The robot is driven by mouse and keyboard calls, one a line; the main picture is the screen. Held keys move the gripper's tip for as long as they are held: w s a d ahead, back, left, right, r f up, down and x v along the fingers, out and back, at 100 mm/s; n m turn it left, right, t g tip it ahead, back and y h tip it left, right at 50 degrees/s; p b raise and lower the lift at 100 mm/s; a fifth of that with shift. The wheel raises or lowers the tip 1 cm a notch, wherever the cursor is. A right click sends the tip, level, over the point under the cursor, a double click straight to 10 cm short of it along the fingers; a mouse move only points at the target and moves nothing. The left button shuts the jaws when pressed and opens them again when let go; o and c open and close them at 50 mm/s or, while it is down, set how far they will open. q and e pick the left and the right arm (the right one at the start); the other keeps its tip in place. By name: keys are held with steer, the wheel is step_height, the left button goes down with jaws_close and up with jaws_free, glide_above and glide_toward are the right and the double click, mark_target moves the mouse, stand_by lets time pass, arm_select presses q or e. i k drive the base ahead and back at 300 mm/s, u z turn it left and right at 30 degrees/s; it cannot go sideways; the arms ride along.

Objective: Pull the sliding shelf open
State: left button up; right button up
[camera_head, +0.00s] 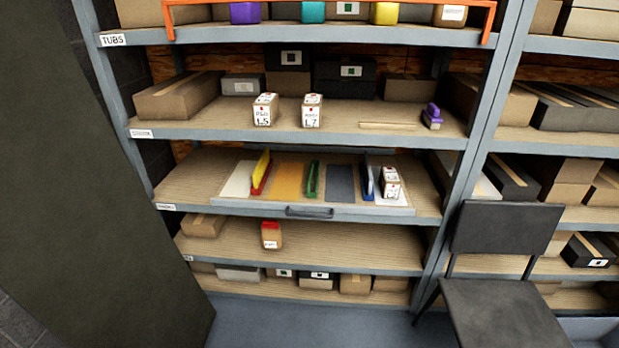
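The sliding shelf (246,204) is a grey-framed tray at the middle level of the shelving unit. A dark bar handle (309,212) sits on its front edge. The tray bears white, orange, grey and white panels, with upright red-yellow, green and blue dividers between them. Neither of my grippers shows in the head view, and nothing touches the handle.
A dark chair (505,228) stands at the lower right, in front of the shelving. A large dark panel (85,150) fills the left side. Grey floor (310,322) is clear between panel and chair.

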mark_target(297, 177)
steer(key=u, duration=0.75)
steer(key=i, duration=0.7)
steer(key=z, duration=0.8)
